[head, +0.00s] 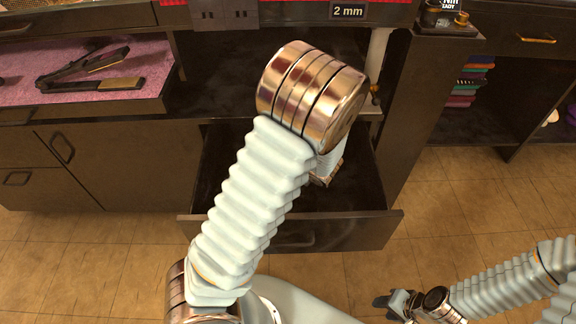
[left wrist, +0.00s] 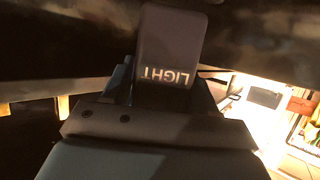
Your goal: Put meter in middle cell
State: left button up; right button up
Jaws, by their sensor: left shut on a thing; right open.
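A dark meter (left wrist: 172,45) with the upside-down white word LIGHT fills the upper middle of the left wrist view. My left gripper (left wrist: 168,92) is shut on it. In the head view my left arm reaches over the open dark drawer (head: 350,233) and bends down into or above it. The arm hides the meter and most of the left gripper there. Cell dividers cannot be made out in the dark drawer, so the middle cell cannot be told. My right gripper (head: 394,303) is open and empty, low over the floor at the bottom right.
An open tray with pink lining (head: 150,60) holds a hair straightener (head: 95,85) at the left. Colourful stacked items (head: 470,80) sit on a shelf at the right. The tiled floor (head: 90,250) in front is clear.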

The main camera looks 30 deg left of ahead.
pick_arm(q)
jog(key=shift+w+d+f+b, duration=0.15)
jog(key=shift+w+d+f, duration=0.45)
jog(key=shift+w+f, duration=0.75)
jog(key=shift+w+d+f+b, duration=0.1)
jog(key=shift+w+d+f, duration=0.6)
jog(key=shift+f, duration=1.3)
jog(key=shift+w+d+f+b, duration=0.15)
jog(key=shift+w+d+f, duration=0.3)
jog(key=shift+w+f, duration=0.95)
jog(key=shift+s+f, duration=0.25)
jog(key=shift+f, duration=0.05)
jog(key=shift+f, duration=0.15)
jog(key=o, duration=1.1)
jog(key=shift+o, duration=0.2)
jog(key=shift+r, duration=0.25)
jog(key=v, duration=0.7)
jog(key=shift+s+d, duration=0.1)
jog(key=shift+d, duration=0.15)
